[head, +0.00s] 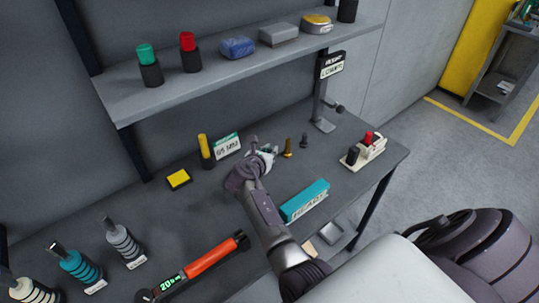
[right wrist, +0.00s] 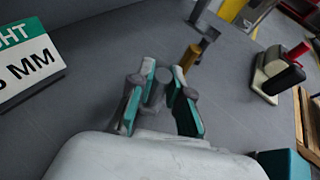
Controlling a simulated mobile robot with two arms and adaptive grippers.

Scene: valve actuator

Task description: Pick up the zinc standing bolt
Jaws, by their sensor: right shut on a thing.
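My right gripper (head: 263,156) is low over the grey workbench, left of the brass bolt. In the right wrist view its two green-padded fingers (right wrist: 160,95) are shut on the grey zinc bolt (right wrist: 157,88), which stands upright between them. In the head view the gripper mostly hides this bolt. The brass bolt (head: 288,148) stands just beyond and also shows in the right wrist view (right wrist: 189,58). A dark bolt (head: 304,141) stands farther right. My left gripper is not in view.
A green-and-white sign (head: 227,146) and a yellow cylinder (head: 205,150) stand left of the gripper. A teal block (head: 305,200) lies in front. A label post (head: 321,105) and a box with a red knob (head: 364,150) are to the right. An orange torque wrench (head: 208,256) lies near the front.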

